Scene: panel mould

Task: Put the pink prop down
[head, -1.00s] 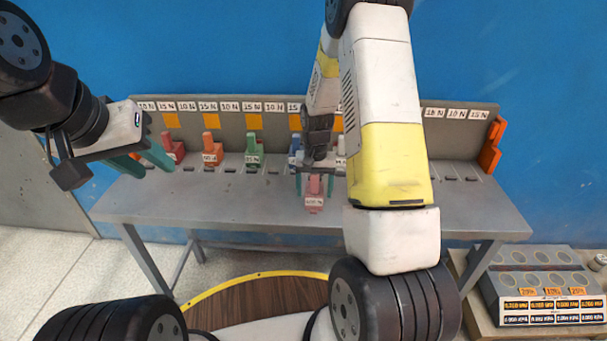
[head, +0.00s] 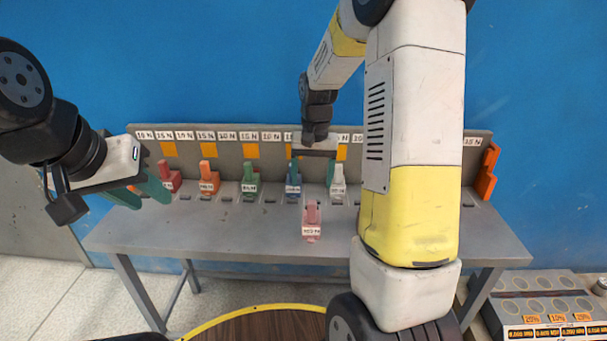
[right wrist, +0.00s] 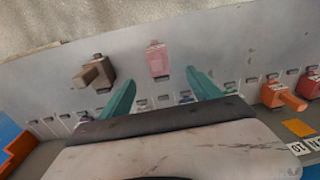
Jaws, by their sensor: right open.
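The pink prop (head: 312,223) stands on the grey table's front part, near the middle, with a white label on its front. It also shows in the right wrist view (right wrist: 158,60), beyond my fingertips. My right gripper (right wrist: 160,92) is open and empty, its two teal fingers apart and clear of the prop. In the head view the right hand (head: 318,150) is raised above and behind the prop; its fingers are hard to make out there. My left gripper (head: 142,192) is open and empty over the table's left end.
Red (head: 170,178), orange (head: 209,180), green (head: 250,180), blue (head: 293,180) and white (head: 338,182) props stand in a row along the back panel (head: 230,150). A brown prop (right wrist: 95,73) shows in the right wrist view. The grey table (head: 200,230) is clear around the pink prop.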

